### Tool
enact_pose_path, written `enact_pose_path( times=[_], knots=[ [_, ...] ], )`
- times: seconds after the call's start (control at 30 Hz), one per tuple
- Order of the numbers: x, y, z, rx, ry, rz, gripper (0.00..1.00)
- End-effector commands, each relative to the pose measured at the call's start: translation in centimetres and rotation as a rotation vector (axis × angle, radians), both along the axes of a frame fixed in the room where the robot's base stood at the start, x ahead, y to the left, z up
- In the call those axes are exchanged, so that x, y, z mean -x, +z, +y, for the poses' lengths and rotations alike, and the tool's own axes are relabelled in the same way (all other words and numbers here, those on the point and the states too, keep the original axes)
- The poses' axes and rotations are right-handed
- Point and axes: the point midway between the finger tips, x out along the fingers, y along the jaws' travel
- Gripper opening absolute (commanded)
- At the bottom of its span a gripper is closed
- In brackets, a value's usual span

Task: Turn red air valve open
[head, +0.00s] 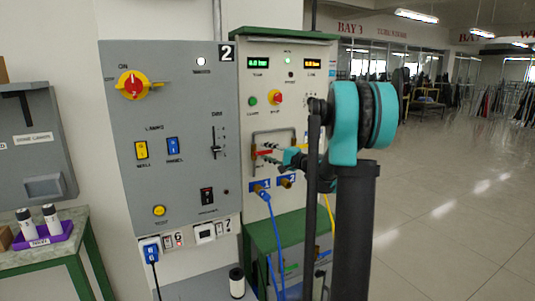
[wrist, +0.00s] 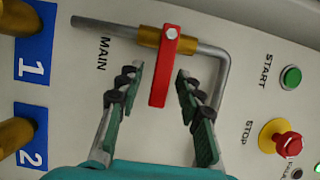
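The red air valve handle (wrist: 160,75) is a flat red lever on a brass body (wrist: 150,36) in a grey pipe labelled MAIN. The lever lies crosswise to the pipe run it sits on. In the head view the red handle (head: 264,152) shows small on the light panel, left of my gripper (head: 283,159). In the wrist view my gripper (wrist: 160,80) is open, with one finger on each side of the lever. Gaps show between the lever and both fingers. Depth to the panel is hard to judge.
Beside the valve are a green START button (wrist: 291,76) and a red STOP knob (wrist: 288,144). Brass fittings (wrist: 15,138) sit by blue labels 1 and 2. A blue hose (head: 272,222) hangs below. A grey panel (head: 185,85) stands left; open floor lies right.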

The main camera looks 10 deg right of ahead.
Motion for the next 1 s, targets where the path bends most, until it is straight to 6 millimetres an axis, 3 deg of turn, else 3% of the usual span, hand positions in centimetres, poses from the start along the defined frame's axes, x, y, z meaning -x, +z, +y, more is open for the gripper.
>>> enact_pose_path(
  times=[0.1,0.4,1.0],
  knots=[
    [0.02,0.0,-0.03,0.0,0.0,0.0,0.34],
    [0.04,-0.01,-0.05,0.0,0.0,0.0,0.0],
    [0.11,0.25,-0.04,0.044,0.0,-0.014,0.0]
  ],
)
